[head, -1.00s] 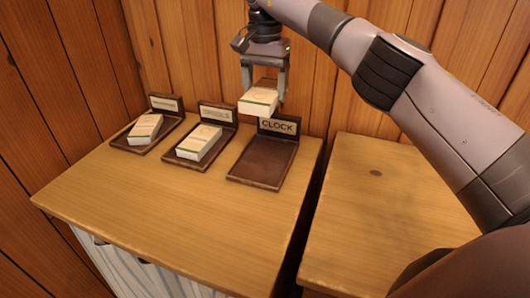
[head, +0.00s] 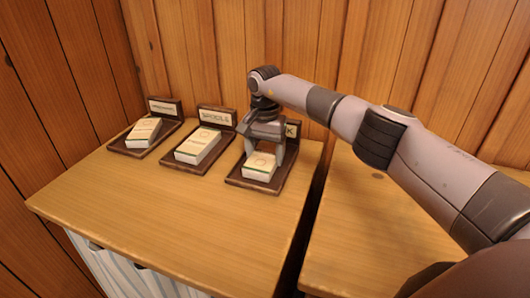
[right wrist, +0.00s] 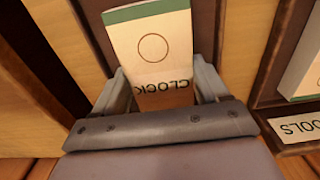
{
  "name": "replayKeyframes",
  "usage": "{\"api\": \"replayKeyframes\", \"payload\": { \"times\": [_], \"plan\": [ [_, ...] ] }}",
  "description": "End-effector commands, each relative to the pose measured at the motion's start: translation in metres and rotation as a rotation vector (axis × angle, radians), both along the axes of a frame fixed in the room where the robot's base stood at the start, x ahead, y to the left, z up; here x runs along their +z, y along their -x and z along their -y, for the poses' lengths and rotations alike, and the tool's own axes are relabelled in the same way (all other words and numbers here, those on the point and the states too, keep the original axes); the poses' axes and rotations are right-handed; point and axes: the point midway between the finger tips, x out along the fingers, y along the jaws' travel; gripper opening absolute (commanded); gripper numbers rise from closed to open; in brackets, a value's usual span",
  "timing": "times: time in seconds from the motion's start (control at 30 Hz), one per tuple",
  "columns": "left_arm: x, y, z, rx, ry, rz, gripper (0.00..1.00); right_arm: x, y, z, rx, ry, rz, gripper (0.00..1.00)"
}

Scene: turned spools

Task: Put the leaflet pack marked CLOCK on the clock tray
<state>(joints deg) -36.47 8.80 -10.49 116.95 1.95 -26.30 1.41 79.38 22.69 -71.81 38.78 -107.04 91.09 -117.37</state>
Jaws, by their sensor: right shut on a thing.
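The leaflet pack marked CLOCK (head: 259,168) is a white block with a green edge band. Its circle mark and the word CLOCK show in the right wrist view (right wrist: 152,45). My right gripper (head: 265,153) is shut on the pack, one finger at each side. The pack is over the clock tray (head: 235,180), a dark brown tray, and appears to be at or very near its surface. The tray's upright sign is mostly hidden behind my gripper; only a K shows. My left gripper is not in view.
The spools tray (head: 177,158) to the left holds a similar pack (head: 198,146). A further tray (head: 125,152) at the far left holds another pack (head: 143,131). The front of the wooden cabinet top (head: 170,220) is clear. A gap separates it from a second wooden top (head: 365,230) at right.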

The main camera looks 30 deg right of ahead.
Motion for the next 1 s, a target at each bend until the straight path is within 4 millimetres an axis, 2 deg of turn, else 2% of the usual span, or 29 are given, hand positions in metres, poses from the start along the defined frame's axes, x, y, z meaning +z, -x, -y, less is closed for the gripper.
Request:
{"api": "replayKeyframes", "payload": {
  "times": [0.33,0.37,0.43,0.77,0.87,1.0],
  "plan": [
    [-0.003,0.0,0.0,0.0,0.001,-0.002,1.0,-0.003,0.0,0.0,-0.001,-0.001,0.002,0.39],
    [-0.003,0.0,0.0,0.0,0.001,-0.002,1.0,-0.004,0.0,0.0,-0.001,0.0,0.001,0.77],
    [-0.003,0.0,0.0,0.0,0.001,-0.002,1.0,-0.003,0.0,0.0,-0.001,0.0,0.001,0.99],
    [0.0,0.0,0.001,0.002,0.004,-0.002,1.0,0.001,0.0,0.0,-0.001,0.0,0.001,0.99],
    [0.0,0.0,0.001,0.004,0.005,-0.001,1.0,0.01,-0.001,0.0,-0.001,0.0,0.004,0.99],
    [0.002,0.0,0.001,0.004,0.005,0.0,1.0,0.038,-0.001,0.001,-0.002,0.0,0.006,0.99]
  ]
}}
